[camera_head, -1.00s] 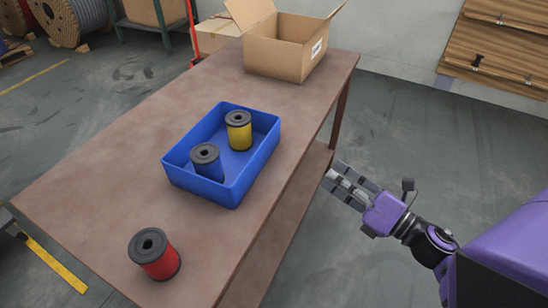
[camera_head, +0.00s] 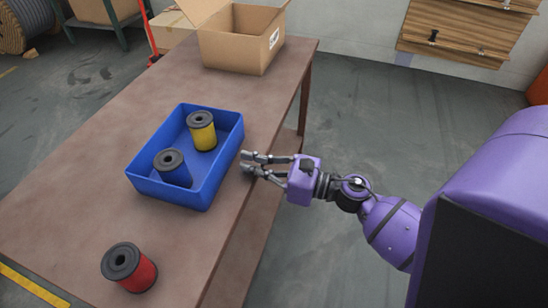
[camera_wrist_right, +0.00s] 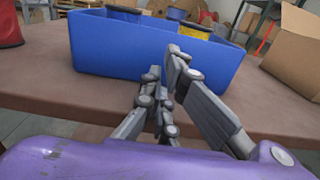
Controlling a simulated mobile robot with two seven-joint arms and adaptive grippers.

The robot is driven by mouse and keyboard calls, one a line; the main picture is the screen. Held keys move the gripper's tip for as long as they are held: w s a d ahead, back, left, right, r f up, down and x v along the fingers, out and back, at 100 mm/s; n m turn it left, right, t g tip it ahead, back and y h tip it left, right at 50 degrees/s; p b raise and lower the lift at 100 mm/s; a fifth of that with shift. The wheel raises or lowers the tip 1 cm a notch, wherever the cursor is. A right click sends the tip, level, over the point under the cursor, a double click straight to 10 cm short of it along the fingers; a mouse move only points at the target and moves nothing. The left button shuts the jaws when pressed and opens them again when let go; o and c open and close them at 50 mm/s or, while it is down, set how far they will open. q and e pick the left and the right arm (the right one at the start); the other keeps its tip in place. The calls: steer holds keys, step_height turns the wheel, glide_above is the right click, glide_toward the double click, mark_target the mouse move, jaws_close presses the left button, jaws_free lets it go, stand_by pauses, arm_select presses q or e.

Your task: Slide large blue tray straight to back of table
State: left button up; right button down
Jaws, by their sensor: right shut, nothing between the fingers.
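The large blue tray (camera_head: 180,193) sits on the brown table (camera_head: 90,180), near its right-hand edge. A blue spool (camera_head: 176,175) and a yellow spool (camera_head: 203,137), both with black flanges, stand upright inside it. My right gripper (camera_head: 247,163) is shut and empty beside the tray's right wall, at the table's edge. In the right wrist view the fingertips (camera_wrist_right: 168,78) are in front of the blue tray wall (camera_wrist_right: 110,50); I cannot tell if they touch it. My left gripper is not in view.
A red spool (camera_head: 140,274) stands on the table's near part. An open cardboard box (camera_head: 238,45) stands at the table's far end. The tabletop left of the tray and between tray and box is clear. Wooden panels (camera_head: 465,30) stand by the wall beyond.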

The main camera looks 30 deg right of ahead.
mark_target(227, 160)
steer(key=shift+p+x, duration=0.35)
steer(key=shift+x, duration=1.3)
steer(key=x, duration=0.4)
steer(key=shift+f, duration=0.1)
